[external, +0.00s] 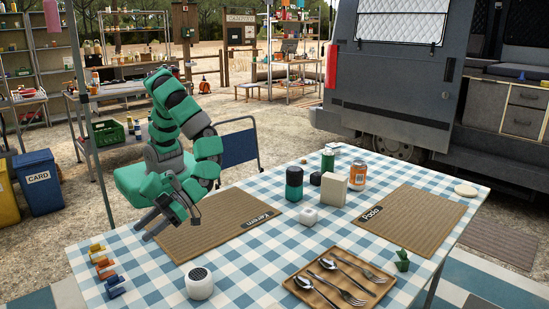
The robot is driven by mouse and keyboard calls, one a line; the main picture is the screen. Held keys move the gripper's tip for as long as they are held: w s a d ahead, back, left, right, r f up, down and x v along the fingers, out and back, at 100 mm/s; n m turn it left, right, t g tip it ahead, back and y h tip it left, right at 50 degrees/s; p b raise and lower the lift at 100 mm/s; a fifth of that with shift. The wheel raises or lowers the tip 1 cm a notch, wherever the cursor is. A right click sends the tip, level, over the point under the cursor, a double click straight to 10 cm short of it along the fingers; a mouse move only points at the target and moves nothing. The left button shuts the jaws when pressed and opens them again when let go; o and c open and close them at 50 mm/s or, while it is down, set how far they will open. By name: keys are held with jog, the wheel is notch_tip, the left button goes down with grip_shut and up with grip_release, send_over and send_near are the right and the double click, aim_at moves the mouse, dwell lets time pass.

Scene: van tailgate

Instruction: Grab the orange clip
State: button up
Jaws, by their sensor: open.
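A short row of small clips lies at the left end of the checked tablecloth. The orange clip (106,272) lies between a yellow clip (97,248) and a blue clip (115,287). The clips are small here, so their exact outlines are hard to tell. My gripper (150,226) is open and empty, with its fingers pointing down and to the left. It is above the left edge of a brown placemat, up and to the right of the orange clip and apart from it.
A white round speaker (199,284) stands right of the clips. The placemat marked Karem (205,232) lies beneath my arm. A wooden tray (313,292) holds spoons and forks. Bottles, a can (357,176) and a beige box (333,190) stand at the back. Cloth around the clips is clear.

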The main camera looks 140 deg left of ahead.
jog(key=b, duration=0.2)
send_near(104, 259)
jog(key=x, duration=0.5)
jog(key=shift+w+a+f, duration=0.1)
jog(key=shift+w+f, duration=0.15)
jog(key=shift+f, duration=0.1)
jog(key=x, duration=0.1)
jog(key=b+x, duration=0.1)
jog(key=x, duration=0.1)
jog(key=b+x, duration=0.1)
jog(key=shift+s+d, duration=0.25)
jog(key=shift+s, duration=0.15)
jog(key=shift+d+f, duration=0.1)
jog(key=shift+d, duration=0.25)
jog(key=shift+w, duration=0.1)
grip_shut()
